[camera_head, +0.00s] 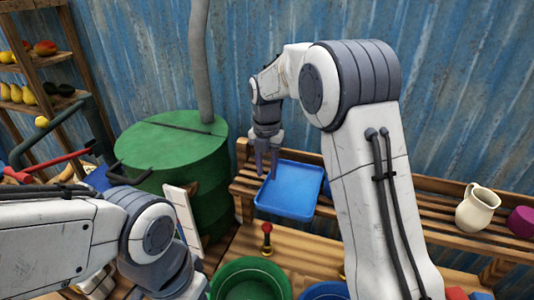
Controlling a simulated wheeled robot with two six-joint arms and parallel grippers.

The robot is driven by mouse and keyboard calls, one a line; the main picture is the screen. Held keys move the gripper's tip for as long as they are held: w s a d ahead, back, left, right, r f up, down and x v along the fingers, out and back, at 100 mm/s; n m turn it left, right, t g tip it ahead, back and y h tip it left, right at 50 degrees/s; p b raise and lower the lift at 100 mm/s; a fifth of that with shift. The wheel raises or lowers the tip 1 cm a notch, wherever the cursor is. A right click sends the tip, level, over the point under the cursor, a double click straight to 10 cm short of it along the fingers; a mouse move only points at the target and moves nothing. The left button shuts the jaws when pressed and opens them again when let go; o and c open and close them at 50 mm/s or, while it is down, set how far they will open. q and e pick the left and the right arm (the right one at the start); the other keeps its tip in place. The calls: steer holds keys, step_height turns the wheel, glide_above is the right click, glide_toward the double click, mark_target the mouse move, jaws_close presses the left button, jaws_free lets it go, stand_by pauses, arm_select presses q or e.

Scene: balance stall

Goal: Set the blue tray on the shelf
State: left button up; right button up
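The blue tray (291,190) is at the left end of the wooden shelf (440,222), by the blue wall. It looks roughly level and empty, and its near edge reaches past the shelf's front edge. I cannot tell whether it rests on the shelf or hangs just above it. My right gripper (266,165) points down at the tray's left rim, with its two fingers showing a little apart. Whether they clasp the rim is unclear.
A cream jug (477,207) and a purple pot (521,222) stand at the shelf's right end. A large green drum (170,150) is left of the tray. A green bowl (250,283) and a red-knobbed item (267,238) are below. My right arm hides part of the shelf.

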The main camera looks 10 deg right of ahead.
step_height(320, 180, up, 10)
steer(key=r+b, duration=0.1)
steer(key=b, duration=0.1)
steer(key=s+a+f+m, duration=0.4)
steer(key=s+a+m, duration=0.65)
steer(key=s, duration=0.45)
steer(key=s+f+m, duration=0.4)
steer(key=s+m, duration=0.1)
steer(key=s, duration=0.3)
steer(key=s+f+m+y, duration=0.1)
steer(key=s+f+m, duration=0.3)
steer(key=s, duration=0.5)
steer(key=shift+s+d+f+m, duration=0.15)
steer(key=shift+s+m, duration=0.15)
steer(key=shift+m, duration=0.95)
step_height(320, 180, down, 3)
steer(key=b, duration=0.2)
steer(key=shift+f+b, duration=0.15)
steer(key=shift+b, duration=0.25)
